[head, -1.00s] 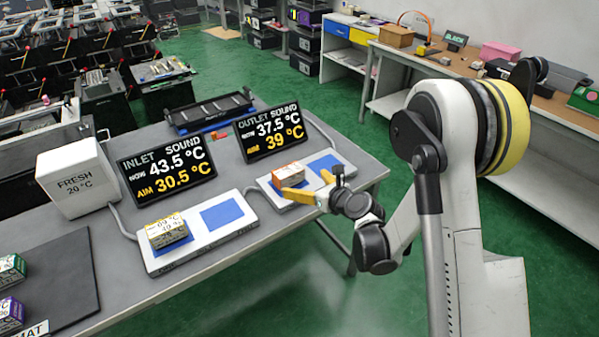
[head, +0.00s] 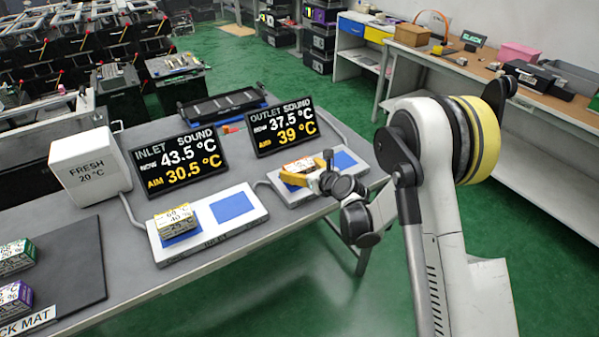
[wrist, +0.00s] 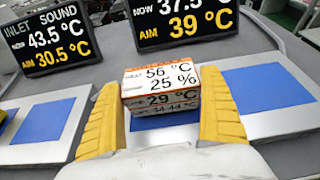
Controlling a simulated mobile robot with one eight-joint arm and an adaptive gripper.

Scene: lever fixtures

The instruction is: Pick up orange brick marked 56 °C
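The orange brick marked 56 °C (wrist: 160,88) sits on the left blue pad of the outlet plate (wrist: 228,117). Its white label reads 56 °C and 25 %, with 29 °C on the lower face. In the head view the brick (head: 303,164) is partly hidden by my gripper (head: 297,178). In the wrist view the two yellow fingers of my gripper (wrist: 160,82) stand on either side of the brick, close to its ends. They look open; contact with the brick is not clear.
A yellow-labelled brick (head: 176,219) sits on the inlet plate (head: 215,243), whose right pad is empty. The inlet display (head: 181,160) and outlet display (head: 283,127) stand behind the plates. A white FRESH box (head: 88,172) and a dark mat (head: 60,265) are at left.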

